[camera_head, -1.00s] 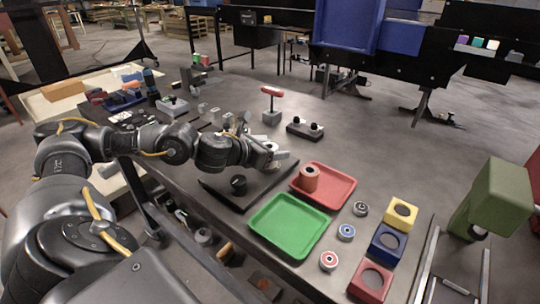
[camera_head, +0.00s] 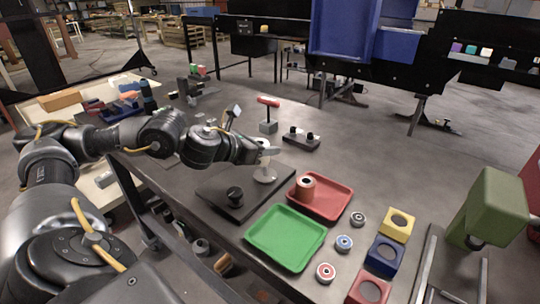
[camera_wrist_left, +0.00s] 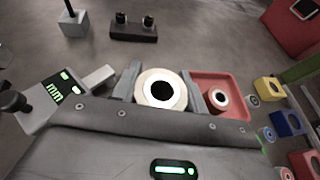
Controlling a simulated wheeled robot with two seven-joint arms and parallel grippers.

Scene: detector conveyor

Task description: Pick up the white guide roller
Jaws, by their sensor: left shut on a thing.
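The white guide roller (camera_head: 264,178) is a spool with wide round flanges, upright near the far right part of a dark square plate (camera_head: 222,196). My left gripper (camera_head: 267,152) reaches in from the left and is shut on it. In the left wrist view the roller (camera_wrist_left: 181,92) is a white ring around a black hole, between the two fingers (camera_wrist_left: 166,92). I cannot tell whether its lower flange touches the plate. My right gripper is not in view.
A red tray (camera_head: 335,208) holding a copper-coloured roller (camera_head: 305,188) stands close to the right. A green tray (camera_head: 285,238) is empty in front. Several bearings and coloured blocks lie further right; a red-handled tool (camera_head: 268,101) stands behind.

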